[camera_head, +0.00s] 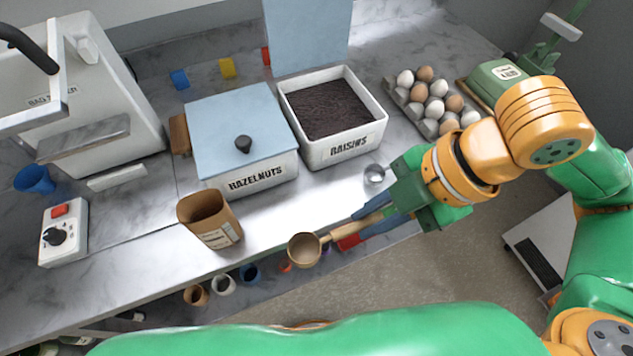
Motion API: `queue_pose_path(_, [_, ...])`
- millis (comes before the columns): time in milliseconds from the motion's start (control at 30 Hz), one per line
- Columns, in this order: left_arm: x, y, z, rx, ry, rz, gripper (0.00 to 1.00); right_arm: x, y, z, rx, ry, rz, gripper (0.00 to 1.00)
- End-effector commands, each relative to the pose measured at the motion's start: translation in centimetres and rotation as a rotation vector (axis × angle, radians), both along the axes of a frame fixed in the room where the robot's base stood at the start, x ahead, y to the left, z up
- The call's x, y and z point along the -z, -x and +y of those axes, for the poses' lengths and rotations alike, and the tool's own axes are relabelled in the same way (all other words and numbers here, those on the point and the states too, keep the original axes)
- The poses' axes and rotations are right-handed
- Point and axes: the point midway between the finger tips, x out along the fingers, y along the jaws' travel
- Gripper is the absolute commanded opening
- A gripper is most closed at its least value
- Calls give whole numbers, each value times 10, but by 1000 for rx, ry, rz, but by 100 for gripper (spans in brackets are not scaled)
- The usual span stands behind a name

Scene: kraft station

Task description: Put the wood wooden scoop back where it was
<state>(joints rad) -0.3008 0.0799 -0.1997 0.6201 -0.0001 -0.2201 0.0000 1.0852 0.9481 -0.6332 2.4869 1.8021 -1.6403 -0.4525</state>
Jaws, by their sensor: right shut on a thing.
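The wooden scoop (305,250) has a round bowl and a light handle. My right gripper (368,216) is shut on the handle, and the bowl points to the left. The scoop hangs in front of the counter's front edge, low in the picture; its exact height is hard to tell. The bowl's inside looks brown, and I cannot tell whether it holds anything. The handle's far end is hidden by the gripper. My left gripper is out of view.
The raisins bin (313,146) is open with dark contents. The hazelnuts bin (219,185) has a blue lid. A brown paper bag (210,218), a small metal cup (374,174) and an egg tray (430,127) stand on the counter. Small cups (223,285) sit below the edge.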

Motion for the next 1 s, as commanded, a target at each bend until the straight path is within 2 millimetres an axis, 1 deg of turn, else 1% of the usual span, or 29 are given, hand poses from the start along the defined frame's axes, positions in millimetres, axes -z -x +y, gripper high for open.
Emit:
queue_pose_path(33, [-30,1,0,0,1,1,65,-14,0,0,-5,5,9,0])
queue_pose_path(67, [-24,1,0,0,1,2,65,-3,-7,2,-7,2,4,0])
queue_pose_path(100, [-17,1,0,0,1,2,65,7,-19,6,-5,0,1,0])
queue_pose_path(133, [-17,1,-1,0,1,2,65,12,-26,8,-5,2,2,0])
queue_pose_path(267, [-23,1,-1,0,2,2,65,27,-62,19,-4,0,1,0])
queue_pose_path(300, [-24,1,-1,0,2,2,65,35,-72,22,-3,3,1,0])
queue_pose_path(400, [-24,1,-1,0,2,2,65,61,-91,27,-4,2,1,0])
queue_pose_path(500, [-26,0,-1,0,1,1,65,78,-105,31,-5,2,-3,0])
queue_pose_path(633, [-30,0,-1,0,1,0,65,95,-116,34,-6,4,-1,0])
queue_pose_path(700, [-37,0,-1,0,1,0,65,108,-115,34,-6,5,-1,0])
queue_pose_path(800, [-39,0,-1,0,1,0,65,120,-115,34,-6,4,-5,0])
queue_pose_path(1000, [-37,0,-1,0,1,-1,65,122,-116,34,-7,3,-8,0])
